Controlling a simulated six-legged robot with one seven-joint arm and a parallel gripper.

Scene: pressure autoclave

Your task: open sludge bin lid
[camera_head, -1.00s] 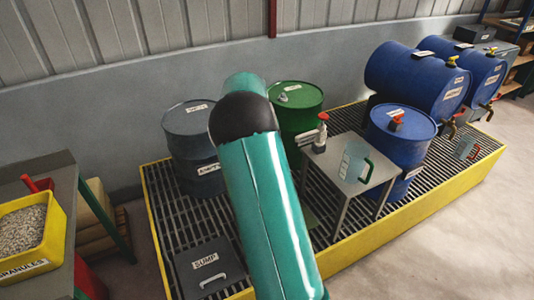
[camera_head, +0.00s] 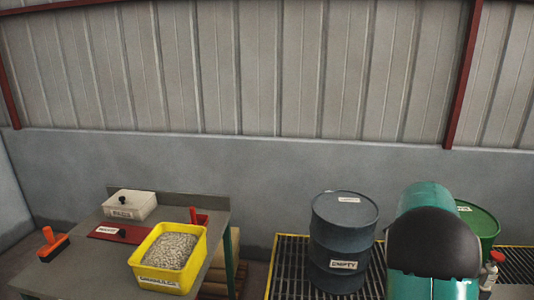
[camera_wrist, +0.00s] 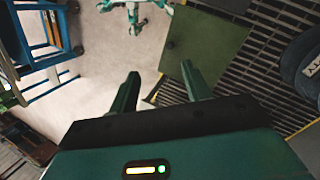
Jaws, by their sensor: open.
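No readable sludge label shows. I cannot tell whether either is the sludge bin lid. My gripper (camera_wrist: 162,86) shows in the wrist view with its two green fingers wide apart and nothing between them. The head view shows only my arm at the right.
A yellow tub (camera_head: 146,262) of granules and an orange-handled brush (camera_head: 53,243) sit on the bench. A dark drum marked EMPTY (camera_head: 343,240) and a green drum (camera_head: 481,222) stand on the grating to the right. A blue rack (camera_wrist: 45,52) shows in the wrist view.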

